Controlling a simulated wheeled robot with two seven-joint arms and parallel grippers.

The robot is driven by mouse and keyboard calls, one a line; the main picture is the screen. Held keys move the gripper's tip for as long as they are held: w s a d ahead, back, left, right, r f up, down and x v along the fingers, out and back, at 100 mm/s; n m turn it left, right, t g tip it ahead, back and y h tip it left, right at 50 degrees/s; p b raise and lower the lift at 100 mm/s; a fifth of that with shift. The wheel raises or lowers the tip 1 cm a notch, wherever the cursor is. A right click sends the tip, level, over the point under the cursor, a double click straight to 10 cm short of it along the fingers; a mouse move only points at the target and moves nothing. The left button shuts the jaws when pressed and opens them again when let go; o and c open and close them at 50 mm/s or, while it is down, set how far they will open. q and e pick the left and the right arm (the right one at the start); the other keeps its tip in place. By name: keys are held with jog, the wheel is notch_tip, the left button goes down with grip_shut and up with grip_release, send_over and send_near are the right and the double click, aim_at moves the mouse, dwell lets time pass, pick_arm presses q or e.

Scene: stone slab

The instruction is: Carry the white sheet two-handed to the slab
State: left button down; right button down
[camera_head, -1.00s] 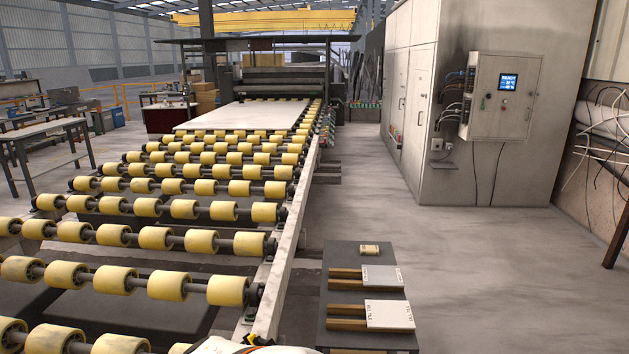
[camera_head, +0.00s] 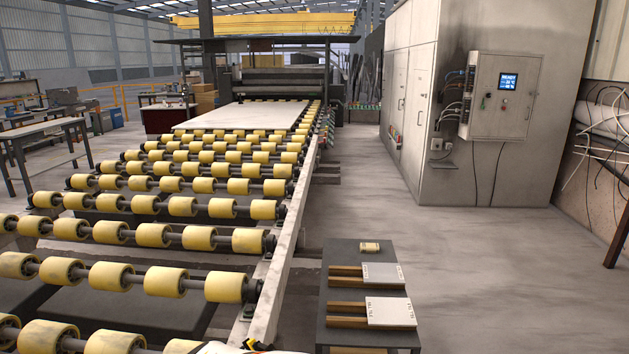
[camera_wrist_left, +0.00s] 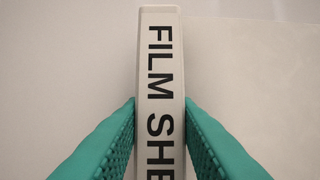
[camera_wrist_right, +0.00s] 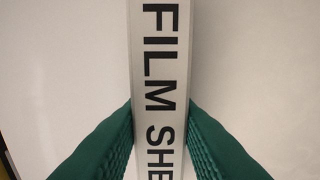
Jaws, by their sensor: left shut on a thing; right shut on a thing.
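The pale stone slab (camera_head: 245,116) lies flat on the roller conveyor, toward its far end in the head view. In the left wrist view my left gripper (camera_wrist_left: 160,112) is shut on a white bar (camera_wrist_left: 158,40) lettered "FILM SHE", with a green finger pressed to each side. In the right wrist view my right gripper (camera_wrist_right: 159,112) is shut on a similar lettered white bar (camera_wrist_right: 160,60). Neither gripper shows in the head view.
Yellow rollers (camera_head: 224,286) run from the foreground to the slab. A dark side table (camera_head: 340,252) on their right carries two light plates (camera_head: 390,311) on wooden strips and a small yellowish block (camera_head: 369,247). A grey cabinet (camera_head: 480,150) stands right. Open floor lies between.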

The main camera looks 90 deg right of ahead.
pick_arm(q)
jog(key=shift+a+f+b, duration=0.15)
jog(key=shift+f+b, duration=0.35)
jog(key=shift+f, duration=0.2)
pick_arm(e)
jog(key=shift+d+f, duration=0.1)
jog(key=shift+f, duration=0.55)
pick_arm(q)
jog(key=c, duration=1.4)
grip_release()
jog(key=shift+r, duration=0.15)
pick_arm(e)
jog(key=shift+r, duration=0.15)
pick_arm(q)
jog(key=o, duration=0.4)
jog(key=shift+c, duration=0.2)
pick_arm(e)
jog(key=c, duration=1.1)
grip_release()
pick_arm(q)
jog(key=o, duration=0.6)
pick_arm(e)
jog(key=shift+o, duration=0.2)
pick_arm(q)
jog(key=shift+o, duration=0.2)
pick_arm(e)
jog(key=o, duration=0.7)
jog(key=shift+c, duration=0.2)
